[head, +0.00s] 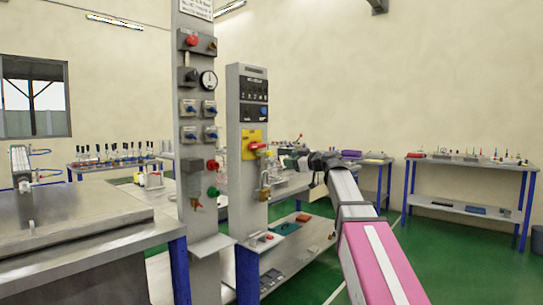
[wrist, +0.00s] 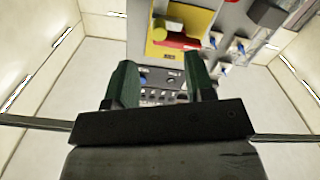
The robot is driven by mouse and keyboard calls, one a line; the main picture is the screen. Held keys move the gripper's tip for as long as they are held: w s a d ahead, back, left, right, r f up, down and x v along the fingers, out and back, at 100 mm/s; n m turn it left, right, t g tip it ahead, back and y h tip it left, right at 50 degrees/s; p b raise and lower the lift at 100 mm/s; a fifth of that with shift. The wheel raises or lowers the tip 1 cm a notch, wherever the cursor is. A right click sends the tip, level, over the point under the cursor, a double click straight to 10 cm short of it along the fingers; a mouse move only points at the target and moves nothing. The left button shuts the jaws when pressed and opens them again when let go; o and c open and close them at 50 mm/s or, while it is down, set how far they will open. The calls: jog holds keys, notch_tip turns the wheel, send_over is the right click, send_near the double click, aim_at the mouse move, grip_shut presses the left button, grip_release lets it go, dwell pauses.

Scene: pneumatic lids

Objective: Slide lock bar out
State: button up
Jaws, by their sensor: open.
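A yellow plate (head: 247,137) with a red bar-like part (head: 259,147) is mounted on the grey upright panel in the head view. In the wrist view the yellow plate (wrist: 201,20) is at the top, with the red bar (wrist: 182,42) across it and a yellow knob beside it. I take the red part as the lock bar, but cannot be sure. My gripper (head: 290,156) is to the right of the plate in the head view.
A padlock-like brass piece (head: 264,186) hangs lower on the grey panel (head: 234,90). A taller grey post (head: 198,145) with valves and a gauge stands left of it. A metal bench (head: 70,235) is at the left. Tables with tools line the back. Green floor is free at the right.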

aim_at(272, 154)
jog(key=x, duration=0.3)
jog(key=r+x, duration=0.1)
jog(key=x, duration=0.3)
jog(key=r+x, duration=0.1)
jog(key=x, duration=0.2)
jog(key=shift+w+a+f, duration=0.1)
jog(key=shift+w+a, duration=0.15)
jog(key=shift+a, duration=0.1)
grip_shut()
